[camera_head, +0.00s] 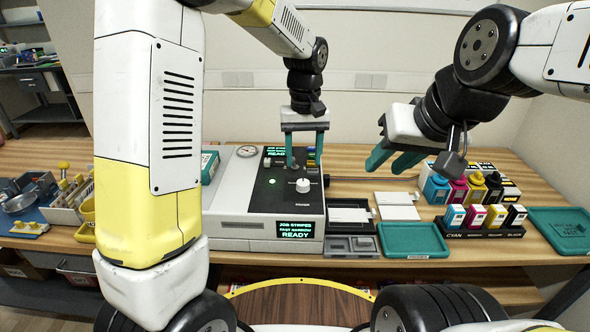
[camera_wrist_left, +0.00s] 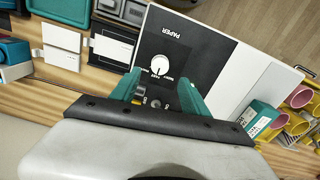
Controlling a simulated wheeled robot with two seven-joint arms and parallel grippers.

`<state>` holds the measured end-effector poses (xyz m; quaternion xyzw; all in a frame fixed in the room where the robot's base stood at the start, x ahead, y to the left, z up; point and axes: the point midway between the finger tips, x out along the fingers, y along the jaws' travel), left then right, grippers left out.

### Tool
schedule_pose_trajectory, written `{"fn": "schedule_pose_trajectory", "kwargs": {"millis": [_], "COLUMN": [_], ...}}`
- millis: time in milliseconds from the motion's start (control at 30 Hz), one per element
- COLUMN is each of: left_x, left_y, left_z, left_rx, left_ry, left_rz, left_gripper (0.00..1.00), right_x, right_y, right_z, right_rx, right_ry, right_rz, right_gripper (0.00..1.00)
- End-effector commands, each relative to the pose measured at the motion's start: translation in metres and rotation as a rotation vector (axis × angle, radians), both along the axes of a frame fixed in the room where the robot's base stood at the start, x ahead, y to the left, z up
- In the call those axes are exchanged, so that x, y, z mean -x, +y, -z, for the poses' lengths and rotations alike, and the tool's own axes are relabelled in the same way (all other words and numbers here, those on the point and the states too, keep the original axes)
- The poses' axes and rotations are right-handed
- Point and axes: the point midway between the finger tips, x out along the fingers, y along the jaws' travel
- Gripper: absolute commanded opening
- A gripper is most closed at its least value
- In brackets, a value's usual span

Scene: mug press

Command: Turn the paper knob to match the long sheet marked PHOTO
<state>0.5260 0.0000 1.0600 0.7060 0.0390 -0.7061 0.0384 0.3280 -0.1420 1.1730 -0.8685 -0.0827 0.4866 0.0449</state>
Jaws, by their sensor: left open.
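The white paper knob (camera_head: 303,185) stands on the black top panel of a grey-white machine. In the left wrist view the knob (camera_wrist_left: 159,65) has PAPER printed upside down above it and small position marks, too small to read surely, below it. My left gripper (camera_head: 305,165) is open, fingers pointing down, above the panel and behind the knob. In the left wrist view the knob shows beyond and between the fingertips (camera_wrist_left: 160,82), not touching them. My right gripper (camera_head: 390,165) is open and empty to the right. I cannot pick out a sheet marked PHOTO.
The machine's front display (camera_head: 297,230) reads JOB STRIPES, FAST NARROW, READY. White sheets (camera_head: 396,198) lie right of the machine. A teal tray (camera_head: 412,240), ink bottles (camera_head: 457,192) and cartridges (camera_head: 475,217) stand further right. A second teal tray (camera_head: 562,230) is at the far right.

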Motion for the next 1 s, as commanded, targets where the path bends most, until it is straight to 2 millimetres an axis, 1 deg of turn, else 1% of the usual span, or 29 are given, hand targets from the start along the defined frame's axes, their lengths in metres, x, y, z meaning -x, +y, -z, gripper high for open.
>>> {"fn": "schedule_pose_trajectory", "kwargs": {"millis": [300,400,533,800,833,967,1000], "left_x": [0.001,0.001,0.001,0.001,0.001,0.001,0.001], "left_y": [0.001,0.001,0.001,0.001,0.001,0.001,0.001], "left_z": [0.049,0.062,0.071,0.073,0.073,0.072,0.072], "left_rx": [-0.001,-0.001,0.0,0.001,0.001,0.001,0.001], "left_ry": [0.003,0.003,0.001,0.0,0.0,0.0,0.0], "left_rz": [-0.001,-0.001,-0.001,0.0,0.0,0.0,0.0], "left_gripper": [0.54,0.54,0.54,0.54,0.52,0.27,0.19], "right_x": [0.0,0.0,0.0,0.0,0.0,0.0,0.0], "right_y": [0.0,0.0,0.0,0.0,0.0,0.0,0.0], "right_z": [0.0,0.0,0.0,0.0,0.0,0.0,0.0], "right_rx": [0.0,0.0,0.0,0.0,0.0,0.0,0.0], "right_ry": [0.0,0.0,0.0,0.0,0.0,0.0,0.0], "right_rz": [0.0,0.0,0.0,0.0,0.0,0.0,0.0], "right_gripper": [0.35,0.35,0.35,0.35,0.35,0.35,0.35]}}
